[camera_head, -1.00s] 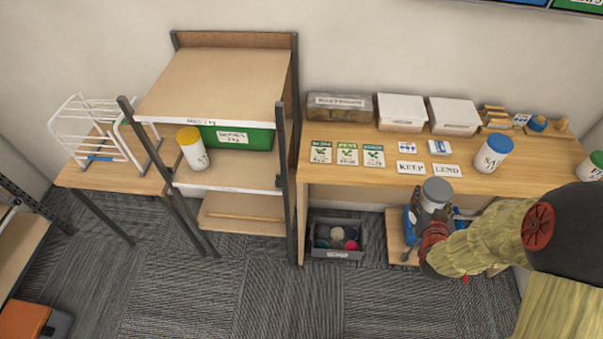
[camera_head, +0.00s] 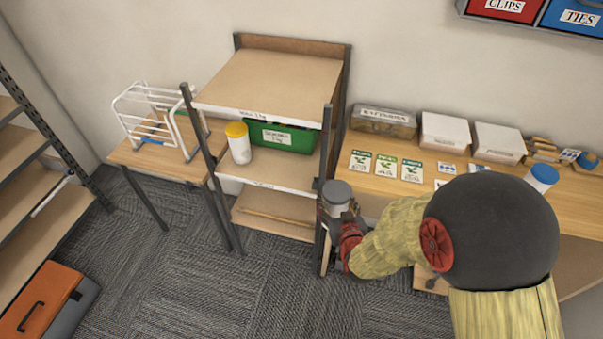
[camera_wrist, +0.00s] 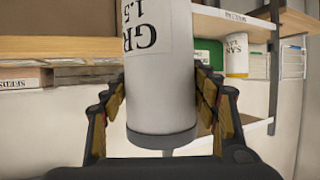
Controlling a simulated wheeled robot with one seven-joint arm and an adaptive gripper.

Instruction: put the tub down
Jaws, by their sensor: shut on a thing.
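The tub is a white cylinder with a grey lid (camera_head: 337,194) and dark lettering. In the wrist view the tub (camera_wrist: 160,70) stands between both finger pads, its label upside down and its grey end low in the picture. My gripper (camera_wrist: 163,100) is shut on it. In the head view my gripper (camera_head: 345,215) holds the tub in the air, in front of the right post of the shelf unit (camera_head: 262,187). My arm hides part of the bench behind it.
A yellow-lidded tub (camera_head: 239,143) and a green bin (camera_head: 283,136) occupy the middle shelf. The top shelf (camera_head: 265,80) is bare. The bench (camera_head: 380,188) holds seed packets, boxes and a blue-lidded tub (camera_head: 541,178). An orange case (camera_head: 40,300) lies on the carpet at left.

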